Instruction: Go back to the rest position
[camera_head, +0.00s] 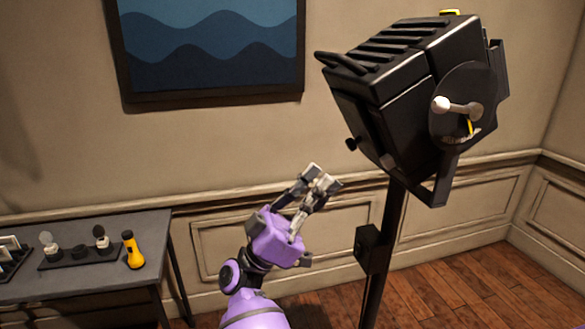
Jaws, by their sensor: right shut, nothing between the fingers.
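My right gripper (322,177), on a purple arm, is raised in the lower middle of the head view. Its fingers are shut, with nothing between them, and point up and to the right. It is in the open space left of the black stage lamp (385,90), apart from the lamp's stand in the picture. The lamp sits on a black stand and has a round side plate with a white-ended knob (442,104). My left gripper is not in view.
A grey table (130,225) at the left bears a yellow flashlight (132,252) and a black tray (55,262) with small parts. The lamp stand (377,270) rises right of my arm. A framed wave picture (210,50) hangs behind. Wooden floor (470,285) is clear at the right.

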